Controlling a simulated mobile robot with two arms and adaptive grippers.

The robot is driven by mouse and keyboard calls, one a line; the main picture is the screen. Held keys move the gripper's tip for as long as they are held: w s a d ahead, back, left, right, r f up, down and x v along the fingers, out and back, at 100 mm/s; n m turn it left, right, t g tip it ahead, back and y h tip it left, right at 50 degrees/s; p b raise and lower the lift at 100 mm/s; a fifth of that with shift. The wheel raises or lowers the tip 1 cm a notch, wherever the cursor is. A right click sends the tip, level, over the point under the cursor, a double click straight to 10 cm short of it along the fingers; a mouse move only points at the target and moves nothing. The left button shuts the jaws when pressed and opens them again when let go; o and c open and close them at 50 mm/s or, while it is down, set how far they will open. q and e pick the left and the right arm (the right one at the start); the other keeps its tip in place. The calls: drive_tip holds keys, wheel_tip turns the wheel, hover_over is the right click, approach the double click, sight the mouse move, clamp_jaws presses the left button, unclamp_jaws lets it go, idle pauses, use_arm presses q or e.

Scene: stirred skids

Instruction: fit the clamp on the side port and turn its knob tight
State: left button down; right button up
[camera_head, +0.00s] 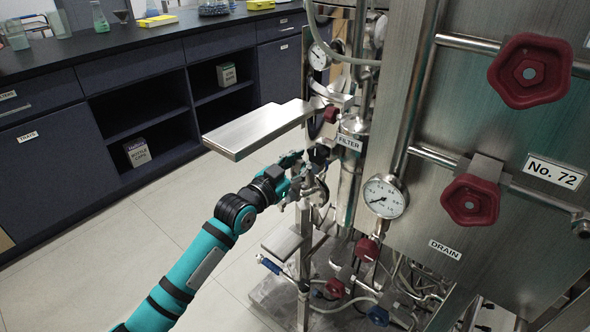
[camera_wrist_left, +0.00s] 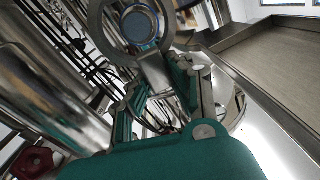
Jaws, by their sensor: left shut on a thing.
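My left gripper (camera_head: 300,172) reaches in from the left beside the skid, below the filter label. In the left wrist view its fingers (camera_wrist_left: 160,95) are shut on the metal stem of a ring-shaped clamp (camera_wrist_left: 157,74). The clamp's ring stands just beyond the fingertips. A round blue-grey face (camera_wrist_left: 138,25) shows inside the ring; I cannot tell if the ring is seated around a port or only in line with it. The clamp's knob and the side port cannot be made out clearly. My right gripper is in neither view.
A flat steel shelf (camera_head: 258,130) juts out above my left gripper. A pressure gauge (camera_head: 385,197), red handwheels (camera_head: 470,201) and piping crowd the right. A dark lab bench (camera_head: 120,50) stands behind; the tiled floor (camera_head: 110,255) at left is clear.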

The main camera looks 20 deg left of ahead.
use_arm(q)
drive_tip(key=shift+b+x, duration=0.5)
drive_tip(key=shift+x, duration=0.55)
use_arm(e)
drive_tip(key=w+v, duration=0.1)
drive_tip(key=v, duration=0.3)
use_arm(q)
drive_tip(key=shift+r+n+y+p, duration=0.1)
drive_tip(key=shift+n+y+p, duration=0.25)
drive_tip(key=shift+p, duration=0.25)
drive_tip(key=shift+y, duration=0.25)
drive_tip(key=shift+n+t+y+p, duration=0.3)
drive_tip(key=shift+t+p, duration=0.1)
drive_tip(key=shift+p, duration=0.15)
drive_tip(key=shift+y+p, duration=0.3)
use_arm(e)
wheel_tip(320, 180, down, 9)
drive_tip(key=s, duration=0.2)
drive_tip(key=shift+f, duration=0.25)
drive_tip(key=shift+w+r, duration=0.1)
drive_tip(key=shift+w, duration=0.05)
use_arm(q)
drive_tip(key=shift+s+d, duration=0.1)
drive_tip(key=shift+d, duration=0.05)
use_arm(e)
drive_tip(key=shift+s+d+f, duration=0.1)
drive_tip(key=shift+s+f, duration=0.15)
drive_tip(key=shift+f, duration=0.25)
